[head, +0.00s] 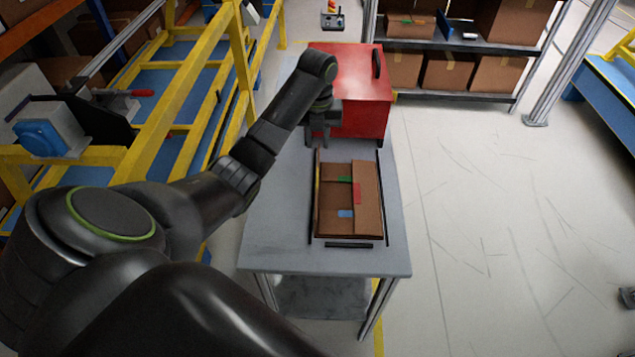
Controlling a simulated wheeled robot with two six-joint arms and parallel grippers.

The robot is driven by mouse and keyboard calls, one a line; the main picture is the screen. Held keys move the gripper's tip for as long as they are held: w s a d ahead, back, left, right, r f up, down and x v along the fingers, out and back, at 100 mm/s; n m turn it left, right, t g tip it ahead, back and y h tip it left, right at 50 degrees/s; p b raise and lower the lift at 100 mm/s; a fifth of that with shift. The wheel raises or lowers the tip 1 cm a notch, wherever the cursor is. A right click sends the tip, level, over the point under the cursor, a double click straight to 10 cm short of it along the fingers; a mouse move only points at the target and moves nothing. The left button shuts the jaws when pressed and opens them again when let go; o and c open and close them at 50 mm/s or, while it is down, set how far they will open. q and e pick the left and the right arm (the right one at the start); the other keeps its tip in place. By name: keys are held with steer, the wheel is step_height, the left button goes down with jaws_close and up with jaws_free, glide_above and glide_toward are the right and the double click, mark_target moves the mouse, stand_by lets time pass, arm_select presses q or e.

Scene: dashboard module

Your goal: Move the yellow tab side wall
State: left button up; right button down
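A brown cardboard box (350,205) lies on the grey table, with green, red and blue tabs on its top. A thin yellow strip (317,178) shows along its left side wall, likely the yellow tab, though it is too small to be sure. My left gripper (319,143) points down at the far left corner of the box, in front of the red case. Its two fingers look apart, and I see nothing held between them. Whether the fingertips touch the box is unclear. My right gripper is not in view.
A red case (360,90) stands on the far end of the table (270,230). Black strips border the box, one (349,245) along its near side. Yellow railings (225,90) stand at left, a shelf with cartons (450,72) behind. The floor at right is clear.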

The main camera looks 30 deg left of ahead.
arm_select(q)
step_height(320, 180, down, 6)
steer(key=b, duration=0.6)
steer(key=shift+f, duration=0.2)
step_height(320, 180, down, 11)
steer(key=shift+r, duration=0.1)
jaws_close()
stand_by(1.3)
